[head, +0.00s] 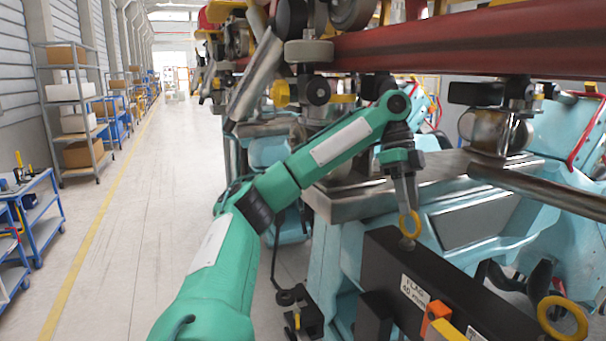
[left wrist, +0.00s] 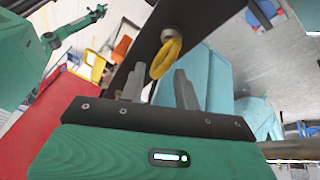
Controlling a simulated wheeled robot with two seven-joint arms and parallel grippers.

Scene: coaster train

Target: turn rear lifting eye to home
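A long black block (head: 437,285), labelled as a flag, carries two yellow lifting eyes. The farther eye (head: 410,226) stands at the block's far end, right below my left gripper (head: 407,205). The nearer eye (head: 563,319) is at the lower right of the head view. In the left wrist view one yellow eye (left wrist: 166,57) stands on a round grey base on the black block (left wrist: 140,50). My left gripper's two fingers (left wrist: 160,84) are apart, with the eye just beyond and between the tips; contact cannot be told. My right gripper is not seen.
Teal train seats (head: 470,220) and a grey metal beam (head: 365,200) lie close around the left arm. A red rail (head: 460,42) with wheels hangs above. An orange and a yellow piece (head: 437,318) sit by the block. The aisle (head: 150,200) on the left is clear.

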